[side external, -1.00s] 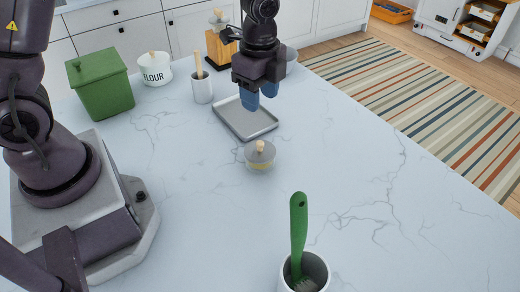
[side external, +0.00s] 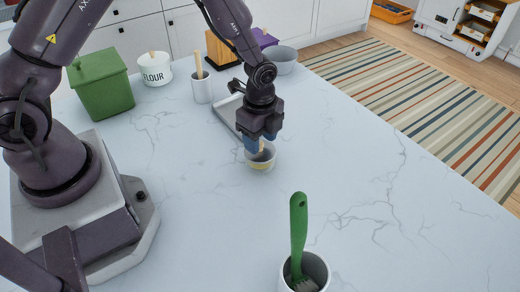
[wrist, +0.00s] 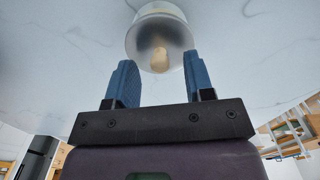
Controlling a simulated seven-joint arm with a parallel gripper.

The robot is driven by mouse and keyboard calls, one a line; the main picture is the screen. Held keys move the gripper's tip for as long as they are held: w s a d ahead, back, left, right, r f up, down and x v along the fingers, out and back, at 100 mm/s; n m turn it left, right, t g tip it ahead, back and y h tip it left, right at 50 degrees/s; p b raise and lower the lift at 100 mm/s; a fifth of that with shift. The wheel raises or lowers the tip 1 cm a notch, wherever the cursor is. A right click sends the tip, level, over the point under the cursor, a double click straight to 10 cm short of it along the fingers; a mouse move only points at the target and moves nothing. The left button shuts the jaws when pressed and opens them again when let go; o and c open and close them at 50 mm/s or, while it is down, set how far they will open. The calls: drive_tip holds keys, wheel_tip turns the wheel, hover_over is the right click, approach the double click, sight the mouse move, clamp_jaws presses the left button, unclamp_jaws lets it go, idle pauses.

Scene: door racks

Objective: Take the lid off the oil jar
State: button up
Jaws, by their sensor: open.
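In the wrist view, the fingers (wrist: 160,66) stand to the left and right of the knob, with gaps on both sides. In the side view, my fingers hide most of the lid.
A grey tray (side external: 226,110) lies just behind the jar, partly covered by my arm. A white cup (side external: 318,268) with a green-handled brush (side external: 298,230) stands in front. A green canister (side external: 104,88), flour jar (side external: 157,70), utensil cup (side external: 202,88) and grey bowl (side external: 284,58) line the back. The right counter is clear.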

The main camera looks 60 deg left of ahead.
drive_tip(key=shift+f, duration=0.4)
drive_tip(key=shift+c, duration=0.2)
clamp_jaws()
drive_tip(key=shift+r, duration=0.15)
